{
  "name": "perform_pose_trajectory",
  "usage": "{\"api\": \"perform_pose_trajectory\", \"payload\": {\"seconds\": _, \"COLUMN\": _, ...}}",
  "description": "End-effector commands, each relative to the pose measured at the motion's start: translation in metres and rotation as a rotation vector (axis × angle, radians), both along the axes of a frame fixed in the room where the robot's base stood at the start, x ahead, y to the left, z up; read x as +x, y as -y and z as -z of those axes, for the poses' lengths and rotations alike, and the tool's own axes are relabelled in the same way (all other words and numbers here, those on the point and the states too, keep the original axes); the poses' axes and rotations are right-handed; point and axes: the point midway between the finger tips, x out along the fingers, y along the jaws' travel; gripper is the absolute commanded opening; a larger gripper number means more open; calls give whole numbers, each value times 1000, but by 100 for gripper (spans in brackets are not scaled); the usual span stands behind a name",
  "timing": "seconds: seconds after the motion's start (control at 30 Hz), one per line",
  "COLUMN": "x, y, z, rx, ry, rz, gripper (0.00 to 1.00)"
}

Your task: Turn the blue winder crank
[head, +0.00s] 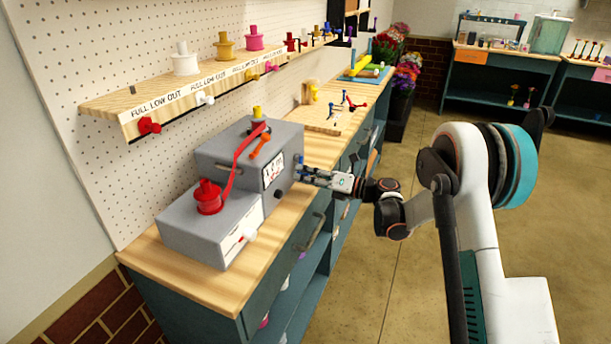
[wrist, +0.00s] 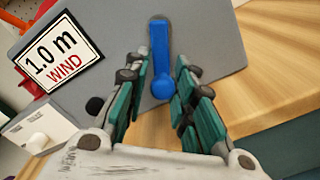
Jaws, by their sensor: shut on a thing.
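The blue winder crank (wrist: 158,48) is on the side face of the grey winder box (head: 225,155), near a "1.0 m WIND" label (wrist: 58,62). In the wrist view its arm runs up the picture from the round knob at its lower end. In the head view only a bit of blue shows at the box's side, partly hidden by my gripper (head: 312,175). My gripper's teal-padded fingers (wrist: 161,75) stand on both sides of the crank's knob, and it is shut on the crank.
A red spool (head: 208,197) and red ribbon sit on the grey housing. A white knob (head: 249,235) sticks out from its lower front. A shelf (head: 190,95) with colored spools hangs above. A board with small tools (head: 345,105) lies further along the bench. The floor (head: 370,270) beside the bench is clear.

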Motion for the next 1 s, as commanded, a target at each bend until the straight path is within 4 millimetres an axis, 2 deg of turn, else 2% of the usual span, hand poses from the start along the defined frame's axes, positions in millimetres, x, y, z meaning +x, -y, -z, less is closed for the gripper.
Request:
{"api": "perform_pose_trajectory", "payload": {"seconds": 0.13, "x": 3, "y": 3, "z": 1, "rx": -1, "ry": -1, "rz": 10, "gripper": 0}}
{"api": "perform_pose_trajectory", "payload": {"seconds": 0.17, "x": 3, "y": 3, "z": 1, "rx": -2, "ry": -1, "rz": 11, "gripper": 26}}
{"api": "perform_pose_trajectory", "payload": {"seconds": 0.2, "x": 3, "y": 3, "z": 1, "rx": -2, "ry": -1, "rz": 11, "gripper": 35}}
{"api": "perform_pose_trajectory", "payload": {"seconds": 0.23, "x": 3, "y": 3, "z": 1, "rx": -2, "ry": -1, "rz": 11, "gripper": 39}}
{"api": "perform_pose_trajectory", "payload": {"seconds": 0.53, "x": 1, "y": 2, "z": 1, "rx": -2, "ry": 1, "rz": 4, "gripper": 39}}
{"api": "perform_pose_trajectory", "payload": {"seconds": 0.67, "x": -1, "y": 8, "z": 1, "rx": -2, "ry": 1, "rz": 4, "gripper": 39}}
{"api": "perform_pose_trajectory", "payload": {"seconds": 0.77, "x": -5, "y": 21, "z": 1, "rx": -1, "ry": 1, "rz": 7, "gripper": 39}}
{"api": "perform_pose_trajectory", "payload": {"seconds": 1.0, "x": -22, "y": 68, "z": 1, "rx": -2, "ry": 0, "rz": 9, "gripper": 39}}
